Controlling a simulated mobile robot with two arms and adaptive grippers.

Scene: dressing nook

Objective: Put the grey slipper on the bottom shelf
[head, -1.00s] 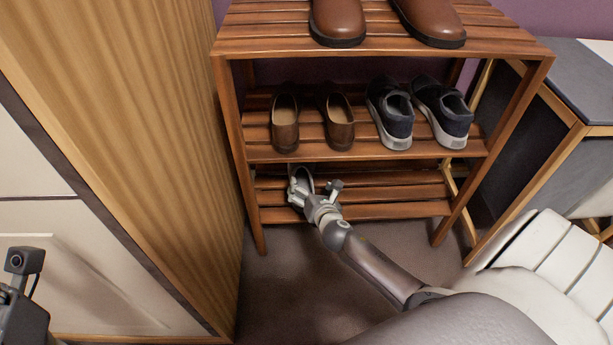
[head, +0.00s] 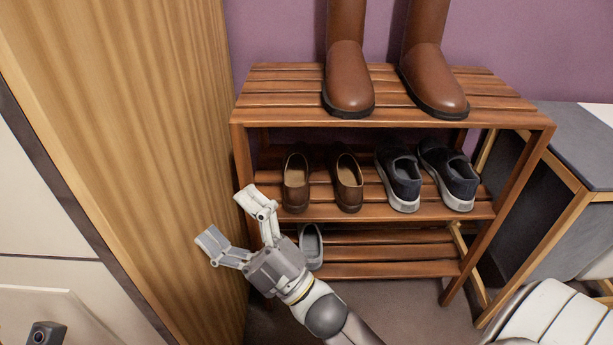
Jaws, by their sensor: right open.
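The grey slipper (head: 312,246) rests on the bottom shelf (head: 385,254) of the wooden rack, near its left end. Its lower left side is partly hidden by my right gripper. My right gripper (head: 228,217) is open and empty, in front of the rack's left side, with its fingers spread toward the upper left, apart from the slipper. My left gripper is not in view; a dark piece with a camera (head: 45,334) shows at the lower left corner.
Brown shoes (head: 347,184) and dark blue sneakers (head: 452,176) stand on the middle shelf. Tall brown boots (head: 436,80) stand on top. A wooden cabinet side (head: 130,120) is close on the left. A desk (head: 575,140) and a white slatted seat (head: 560,318) are at right. The bottom shelf's right part is clear.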

